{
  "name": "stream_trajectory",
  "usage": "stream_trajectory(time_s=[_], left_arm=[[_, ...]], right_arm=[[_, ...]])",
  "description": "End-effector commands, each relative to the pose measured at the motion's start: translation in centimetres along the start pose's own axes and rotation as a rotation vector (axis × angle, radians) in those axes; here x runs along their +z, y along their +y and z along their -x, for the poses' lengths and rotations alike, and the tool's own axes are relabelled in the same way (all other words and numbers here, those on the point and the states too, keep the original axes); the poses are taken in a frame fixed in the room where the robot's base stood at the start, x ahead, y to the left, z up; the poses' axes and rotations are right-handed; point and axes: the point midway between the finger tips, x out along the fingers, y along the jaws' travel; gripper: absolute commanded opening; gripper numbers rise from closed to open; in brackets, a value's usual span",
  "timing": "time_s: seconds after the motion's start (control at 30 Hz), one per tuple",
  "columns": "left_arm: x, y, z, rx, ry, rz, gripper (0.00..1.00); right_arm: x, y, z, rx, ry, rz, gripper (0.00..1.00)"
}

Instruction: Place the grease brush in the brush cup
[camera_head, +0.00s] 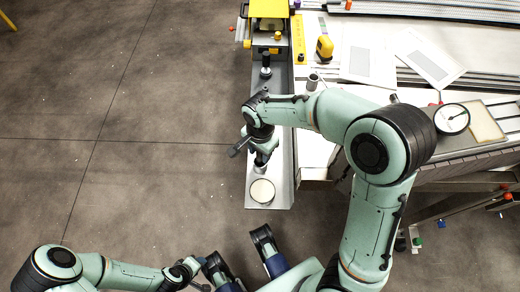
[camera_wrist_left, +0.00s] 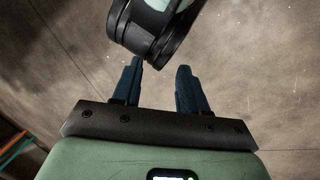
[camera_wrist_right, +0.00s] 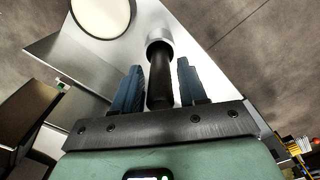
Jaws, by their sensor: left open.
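The grease brush (camera_wrist_right: 160,80), with a black handle and a pale metal lower part, stands between the fingers of my right gripper (camera_wrist_right: 161,66) in the right wrist view. Narrow gaps show beside the handle, so the gripper looks open around it. In the head view my right gripper (camera_head: 261,158) is over the near end of the long metal tray (camera_head: 284,185) and hides most of the brush. A small grey metal cylinder (camera_head: 313,81) beside the tray may be the brush cup; its inside is unclear. My left gripper (camera_wrist_left: 160,65) is open and empty, low over the floor.
A round pale-topped tin (camera_head: 262,191) sits at the tray's near end. A black-topped item (camera_head: 265,65) stands farther up the tray. A yellow tool (camera_head: 324,48), paper sheets (camera_head: 372,62) and a dial gauge (camera_head: 452,119) lie right.

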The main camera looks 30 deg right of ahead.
Motion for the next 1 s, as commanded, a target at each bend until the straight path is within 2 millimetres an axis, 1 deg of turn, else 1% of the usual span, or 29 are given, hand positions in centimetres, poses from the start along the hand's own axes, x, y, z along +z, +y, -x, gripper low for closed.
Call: stream_trajectory(time_s=[0.3,0.37,0.43,0.57,0.7,0.8,0.9,1.0], left_arm=[[0.0,0.0,0.1,0.000,-0.001,0.000,0.43],[0.1,0.1,0.1,0.000,-0.003,0.000,0.43],[0.5,0.2,0.5,0.001,-0.013,-0.001,0.43],[1.8,0.6,1.6,0.003,-0.050,-0.005,0.43],[3.4,1.0,2.9,0.006,-0.099,-0.009,0.43],[4.6,1.2,3.6,0.007,-0.134,-0.012,0.43],[5.4,1.4,4.2,0.007,-0.158,-0.013,0.43],[5.6,1.4,4.5,0.006,-0.165,-0.013,0.43]], right_arm=[[0.0,0.0,0.1,0.000,0.000,0.000,0.49],[0.0,0.0,0.5,-0.001,0.000,0.000,0.49],[0.0,0.0,1.2,-0.001,0.000,0.000,0.49],[0.0,-0.1,3.7,-0.005,0.001,-0.001,0.49],[0.0,-0.1,7.0,-0.006,0.001,0.000,0.49],[0.0,-0.1,9.0,-0.004,0.001,0.000,0.49],[0.0,0.0,10.6,-0.003,0.001,0.000,0.49],[0.0,-0.1,11.7,-0.003,0.001,0.000,0.49]])
